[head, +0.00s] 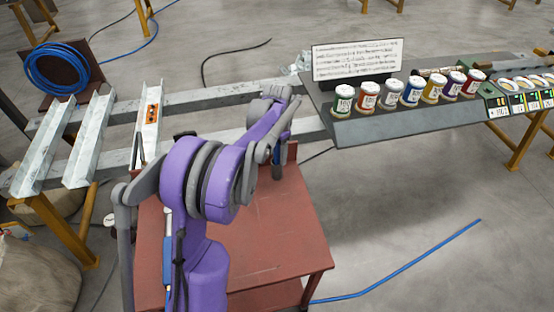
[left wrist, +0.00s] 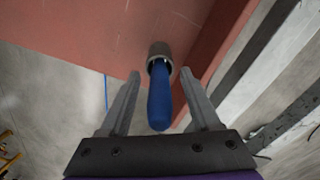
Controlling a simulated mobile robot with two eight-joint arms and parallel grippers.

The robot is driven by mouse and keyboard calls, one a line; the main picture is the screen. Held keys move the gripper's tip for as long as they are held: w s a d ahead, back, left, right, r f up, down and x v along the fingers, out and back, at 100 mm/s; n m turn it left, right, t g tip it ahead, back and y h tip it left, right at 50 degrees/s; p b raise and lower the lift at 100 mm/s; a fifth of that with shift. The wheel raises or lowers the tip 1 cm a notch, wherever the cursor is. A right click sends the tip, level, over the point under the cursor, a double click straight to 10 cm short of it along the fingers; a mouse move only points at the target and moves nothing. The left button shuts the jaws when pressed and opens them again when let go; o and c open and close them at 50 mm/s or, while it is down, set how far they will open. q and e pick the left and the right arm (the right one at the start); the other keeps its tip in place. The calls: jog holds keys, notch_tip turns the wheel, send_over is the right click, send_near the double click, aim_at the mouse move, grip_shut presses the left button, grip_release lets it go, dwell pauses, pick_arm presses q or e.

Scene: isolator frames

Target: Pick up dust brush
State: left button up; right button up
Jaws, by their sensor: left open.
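The dust brush (left wrist: 160,100) appears as a blue handle in the left wrist view. The handle's far end meets a grey metal collar or cup (left wrist: 159,50) at the red table's edge; I cannot tell which, and no bristles show. My left gripper (left wrist: 160,74) is open, with one finger on each side of the blue handle and a visible gap to both. In the head view a small blue piece of the handle (head: 276,156) shows near the red table's far right corner, largely hidden by my arm. My right gripper is not in view.
The red table (head: 285,235) has a mostly bare top. Behind it are metal rails (head: 200,100), and a grey shelf (head: 400,122) with several labelled jars (head: 389,95) at right. A coil of blue hose (head: 57,68) hangs at left. A blue rod (head: 400,262) lies on the floor.

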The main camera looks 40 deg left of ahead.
pick_arm(q)
jog(key=shift+f, duration=0.3)
grip_shut()
jog(key=shift+r, duration=0.1)
